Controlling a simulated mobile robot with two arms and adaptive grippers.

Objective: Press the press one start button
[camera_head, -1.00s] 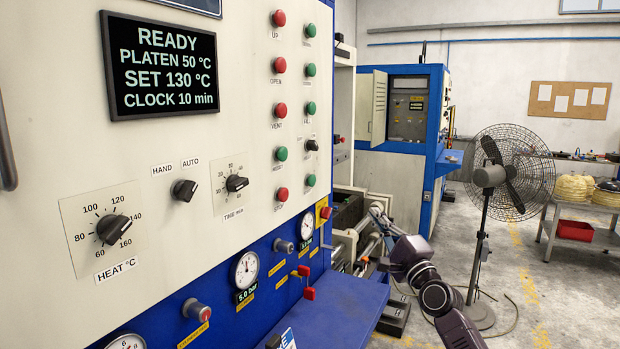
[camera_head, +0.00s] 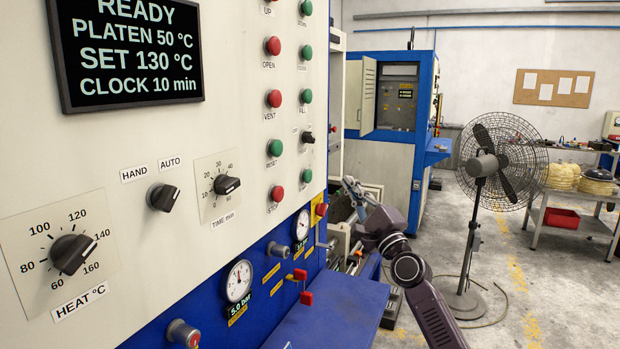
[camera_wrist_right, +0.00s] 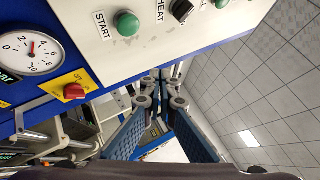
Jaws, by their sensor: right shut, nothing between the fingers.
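The start button is a round green button (camera_head: 306,176) at the lower right of the cream control panel (camera_head: 130,130). In the right wrist view the same green button (camera_wrist_right: 127,24) sits beside its START label near the top. My right gripper (camera_head: 350,184) is to the right of the panel's edge in the head view, shut and empty, apart from the button. In the right wrist view its fingertips (camera_wrist_right: 160,77) meet below and to the right of the button. My left gripper is not in view.
A red knob (camera_wrist_right: 74,92) on a yellow plate and a pressure gauge (camera_wrist_right: 31,52) are near the button. A black HEAT switch (camera_head: 307,138) is above it. A blue ledge (camera_head: 330,310) juts out below the panel. A fan (camera_head: 485,170) stands on open floor at right.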

